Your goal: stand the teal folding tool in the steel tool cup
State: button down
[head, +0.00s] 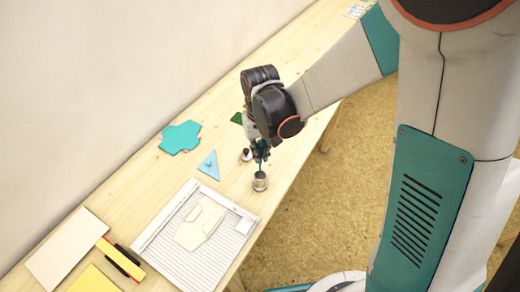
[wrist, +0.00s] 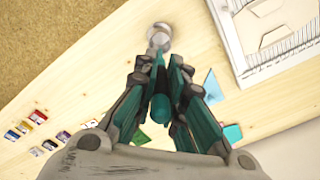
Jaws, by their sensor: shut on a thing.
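The teal folding tool (head: 262,164) is held in my gripper (head: 261,151), pointing down at the steel tool cup (head: 260,183). In the wrist view the tool (wrist: 160,106) is between the two fingers of my gripper (wrist: 160,73), its rounded end toward the camera. Its far end overlaps the steel cup (wrist: 159,32). The lower tip is at the cup's mouth; I cannot tell whether it is inside or just above. The cup stands upright on the wooden table near its front edge.
A blue triangle (head: 208,165), teal cross-shaped piece (head: 181,137) and paper trimmer (head: 165,232) lie to the left. Several small coloured pads (wrist: 38,117) show in the wrist view. The table's edge is close to the cup.

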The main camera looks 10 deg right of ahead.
aim_at(260, 165)
jog(key=shift+f+b, duration=2.8)
jog(key=shift+f, duration=0.8)
jog(key=c, duration=1.6)
grip_release()
jog(key=shift+r, duration=3.8)
jog(key=shift+d, duration=0.1)
